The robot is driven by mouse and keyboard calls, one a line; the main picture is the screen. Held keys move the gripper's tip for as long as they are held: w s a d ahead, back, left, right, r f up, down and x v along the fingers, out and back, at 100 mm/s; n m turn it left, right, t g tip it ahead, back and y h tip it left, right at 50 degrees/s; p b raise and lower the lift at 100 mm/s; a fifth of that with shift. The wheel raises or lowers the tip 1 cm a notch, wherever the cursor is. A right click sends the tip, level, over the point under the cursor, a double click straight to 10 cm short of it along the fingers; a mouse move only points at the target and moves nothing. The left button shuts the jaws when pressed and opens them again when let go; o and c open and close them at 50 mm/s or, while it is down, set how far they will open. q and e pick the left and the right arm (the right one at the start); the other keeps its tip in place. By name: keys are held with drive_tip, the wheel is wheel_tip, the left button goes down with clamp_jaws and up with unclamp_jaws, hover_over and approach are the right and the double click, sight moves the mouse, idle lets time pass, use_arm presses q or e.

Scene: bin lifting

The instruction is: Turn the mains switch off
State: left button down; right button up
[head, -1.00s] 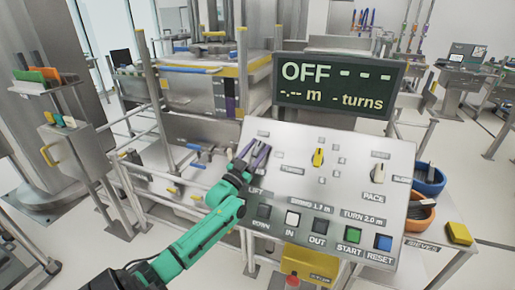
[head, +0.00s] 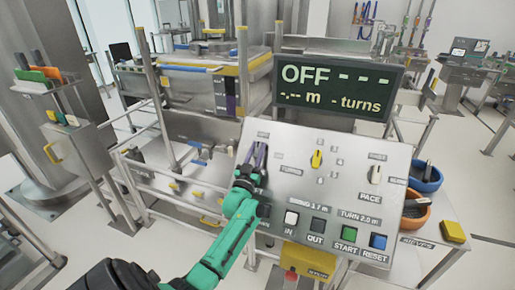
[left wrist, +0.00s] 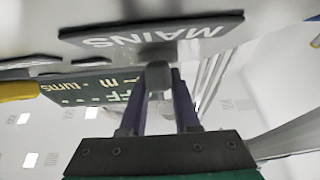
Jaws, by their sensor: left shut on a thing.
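The mains switch (left wrist: 158,76) is a small grey lever under an upside-down MAINS label (left wrist: 150,36) in the left wrist view. My left gripper (head: 258,153) is at the upper left of the sloped control panel (head: 330,150), and its purple fingers are shut on the lever. The fingers hide the switch in the head view. The dark display (head: 337,87) above the panel reads OFF, with dashes for metres and turns. My right gripper is not in view.
The panel also carries a yellow turns knob (head: 317,159), a pale pace knob (head: 375,174) and a row of push buttons, including a green START (head: 349,234) and blue RESET (head: 378,242). Bowls (head: 425,178) stand to the right. Metal frames stand behind.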

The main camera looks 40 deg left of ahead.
sight(258, 147)
use_arm(q)
drive_tip(key=c, duration=0.6)
unclamp_jaws()
drive_tip(key=shift+c, duration=0.2)
wheel_tip(258, 147, up, 20)
drive_tip(key=b, duration=0.1)
drive_tip(key=shift+b, duration=0.35)
